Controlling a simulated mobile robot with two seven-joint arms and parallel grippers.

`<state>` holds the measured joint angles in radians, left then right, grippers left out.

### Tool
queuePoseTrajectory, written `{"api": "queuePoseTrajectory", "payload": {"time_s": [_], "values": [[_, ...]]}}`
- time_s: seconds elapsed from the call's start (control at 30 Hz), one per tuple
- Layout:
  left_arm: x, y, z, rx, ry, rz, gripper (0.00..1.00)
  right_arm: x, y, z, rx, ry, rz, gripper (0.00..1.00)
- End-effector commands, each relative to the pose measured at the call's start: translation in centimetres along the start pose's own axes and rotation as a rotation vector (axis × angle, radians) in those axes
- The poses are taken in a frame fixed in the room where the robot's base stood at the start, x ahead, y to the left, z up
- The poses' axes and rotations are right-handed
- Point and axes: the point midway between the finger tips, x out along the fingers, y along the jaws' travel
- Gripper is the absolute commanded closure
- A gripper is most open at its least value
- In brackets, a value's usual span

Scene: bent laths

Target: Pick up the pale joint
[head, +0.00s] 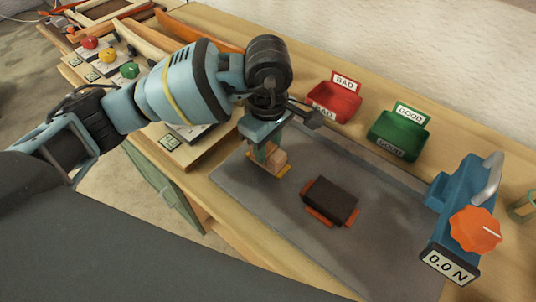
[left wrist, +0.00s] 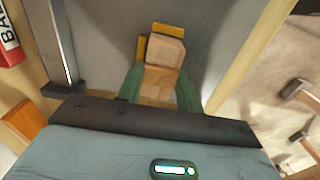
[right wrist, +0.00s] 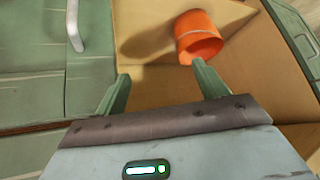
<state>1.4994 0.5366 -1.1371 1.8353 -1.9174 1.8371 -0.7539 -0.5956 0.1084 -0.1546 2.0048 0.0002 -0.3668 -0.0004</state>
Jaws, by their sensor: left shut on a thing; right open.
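The pale joint (head: 272,165), a light wooden piece of stepped blocks, is at the left part of the grey mat (head: 240,185). My left gripper (head: 268,152) points down over the mat and is shut on it. In the left wrist view the pale joint (left wrist: 165,52) sits between the two green fingers, with yellow strips along its far and left edges. Whether it touches the mat is hard to tell. My right gripper (right wrist: 160,78) is open and empty in the right wrist view; it is not seen in the head view.
A dark block (head: 331,200) with orange-red edges lies on the mat. Behind are a red BAD tray (head: 334,103) and a green GOOD tray (head: 398,135). A blue gauge (head: 462,210) stands right. An orange cup (right wrist: 198,38) is ahead of my right gripper.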

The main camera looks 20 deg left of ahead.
Motion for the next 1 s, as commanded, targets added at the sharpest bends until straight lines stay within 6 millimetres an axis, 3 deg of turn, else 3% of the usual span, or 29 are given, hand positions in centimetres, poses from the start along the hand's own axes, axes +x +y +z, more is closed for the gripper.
{"api": "queuePoseTrajectory", "payload": {"time_s": [0.1, 0.4, 0.67, 1.0], "values": [[-0.1, 0.0, 0.0, 0.0, 0.0, 0.001, 0.92, 0.0, 0.0, 0.0, 0.0, 0.0, 0.0, 0.28], [-0.4, 0.1, 0.0, 0.0, 0.0, 0.002, 0.92, 0.0, 0.0, 0.1, 0.0, -0.001, 0.0, 0.28], [-3.5, 0.1, 0.0, 0.002, 0.0, 0.005, 0.92, 0.2, 0.0, 0.6, 0.001, -0.01, -0.001, 0.28], [-4.1, -7.1, 2.6, 0.007, -0.001, 0.001, 0.92, 0.5, -0.1, 1.0, 0.002, -0.016, -0.002, 0.28]]}}
